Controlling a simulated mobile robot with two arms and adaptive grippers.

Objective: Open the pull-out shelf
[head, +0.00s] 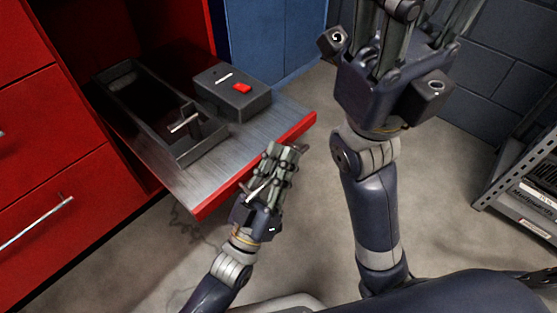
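The pull-out shelf (185,180) is a grey metal board with a red front edge (256,166). It stands out from the red cabinet, well past the drawer fronts. My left gripper (286,150) is at the middle of the shelf's front edge, with its fingers over or against that edge. I cannot tell whether it touches the shelf or how far its fingers are apart. My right gripper (390,40) is raised at the top of the view, away from the shelf. Its fingertips are cut off by the picture edge.
On the shelf are an open dark tray (132,112) with a metallic piece and a dark box (250,102) with a red button. Red drawers (50,195) with a bar handle are at the left. A metal rack (520,180) stands at the right. Floor in front is clear.

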